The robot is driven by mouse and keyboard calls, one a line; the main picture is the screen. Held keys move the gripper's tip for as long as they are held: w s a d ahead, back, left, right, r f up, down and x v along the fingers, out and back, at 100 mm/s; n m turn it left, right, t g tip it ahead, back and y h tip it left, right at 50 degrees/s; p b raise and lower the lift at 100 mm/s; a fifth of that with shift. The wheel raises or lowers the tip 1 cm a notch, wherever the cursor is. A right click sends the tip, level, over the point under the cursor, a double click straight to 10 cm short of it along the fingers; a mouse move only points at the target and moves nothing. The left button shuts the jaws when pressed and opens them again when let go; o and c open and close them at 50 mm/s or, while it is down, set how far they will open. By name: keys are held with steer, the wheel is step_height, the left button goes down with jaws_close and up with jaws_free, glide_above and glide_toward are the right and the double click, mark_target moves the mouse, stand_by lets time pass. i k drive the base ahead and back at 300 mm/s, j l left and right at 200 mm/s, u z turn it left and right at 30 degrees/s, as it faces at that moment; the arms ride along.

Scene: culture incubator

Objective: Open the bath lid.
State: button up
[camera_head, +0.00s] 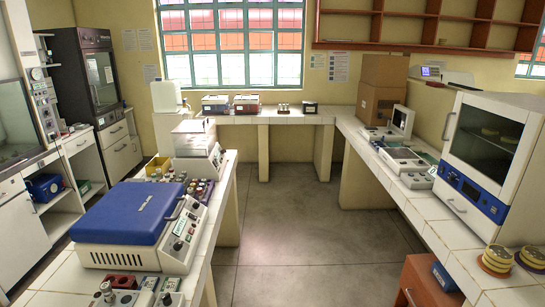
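A bench device that looks like the bath stands on the left tiled bench. Its broad blue lid (125,211) lies flat and closed over a white body (125,258) with dark vent slots on the front. A handle (174,208) shows at the lid's right edge. A sloped control panel (184,236) with knobs and a small green label is on the right side. The inside of the bath is hidden by the lid. My gripper is not in view.
Small instruments (122,297) sit in front of the bath, and several bottles (196,191) and a white device (196,148) stand behind it. A white incubator (490,155) is on the right bench. The grey floor (290,225) between the benches is clear.

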mark_target(187, 126)
steer(key=i+u, duration=0.1)
steer(key=i, duration=0.5)
steer(key=i+l+u, duration=0.1)
steer(key=i, duration=0.5)
steer(key=i+l+u, duration=0.1)
steer(key=i, duration=0.45)
steer(key=i+l+u, duration=0.4)
steer(key=i, duration=0.15)
steer(key=i+l+u, duration=0.4)
steer(key=i, duration=0.15)
steer(key=i+u, duration=0.25)
steer(key=u, duration=0.15)
steer(key=i+l+u, duration=0.1)
steer(key=u, duration=0.25)
steer(key=i+l+u, duration=0.2)
steer(key=i+u, duration=0.2)
steer(key=i+l+u, duration=0.15)
steer(key=u, duration=0.2)
